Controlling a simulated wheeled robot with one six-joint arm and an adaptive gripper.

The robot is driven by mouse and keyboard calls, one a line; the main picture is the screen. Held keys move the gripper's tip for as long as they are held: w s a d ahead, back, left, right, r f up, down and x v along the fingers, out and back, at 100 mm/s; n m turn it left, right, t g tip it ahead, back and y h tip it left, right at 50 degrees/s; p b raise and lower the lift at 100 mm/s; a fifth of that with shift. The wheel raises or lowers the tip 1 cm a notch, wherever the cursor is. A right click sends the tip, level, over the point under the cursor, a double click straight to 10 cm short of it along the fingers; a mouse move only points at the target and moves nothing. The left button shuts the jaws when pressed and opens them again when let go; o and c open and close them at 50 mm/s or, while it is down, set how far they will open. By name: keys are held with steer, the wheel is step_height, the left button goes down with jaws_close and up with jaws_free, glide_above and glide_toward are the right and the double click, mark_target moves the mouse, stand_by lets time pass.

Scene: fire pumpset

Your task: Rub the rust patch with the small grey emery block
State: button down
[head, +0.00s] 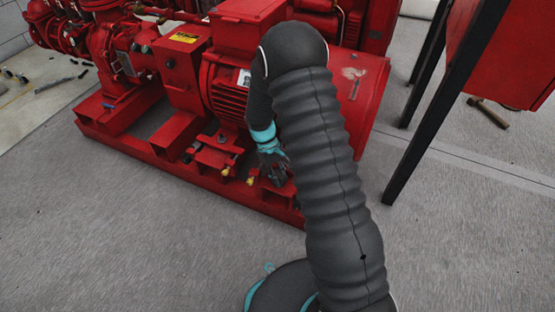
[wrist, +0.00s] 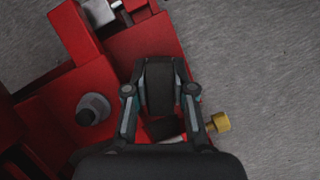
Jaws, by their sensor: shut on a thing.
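My gripper (head: 273,168) is low beside the red pumpset, above its base frame, and partly blends with the dark arm in the head view. In the wrist view my gripper (wrist: 159,90) is shut on a small dark grey block, the emery block (wrist: 158,82), held between its two fingers above a red ledge. A pale, brownish worn patch, apparently the rust patch (head: 353,73), shows on the red rounded housing to the right of my arm. The gripper and block are apart from that patch, lower and to its left.
The red base frame (head: 180,158) runs along the floor under the pumpset. A large bolt (wrist: 93,108) and a brass fitting (wrist: 218,122) flank the gripper. Black posts (head: 440,110) carry a red cabinet (head: 507,55) at right; a hammer (head: 488,112) lies beneath. The front floor is clear.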

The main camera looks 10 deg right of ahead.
mark_target(279, 174)
steer(key=shift+r+p, duration=2)
steer(key=shift+r, duration=1.7)
steer(key=shift+d+f, duration=0.1)
steer(key=shift+f, duration=0.05)
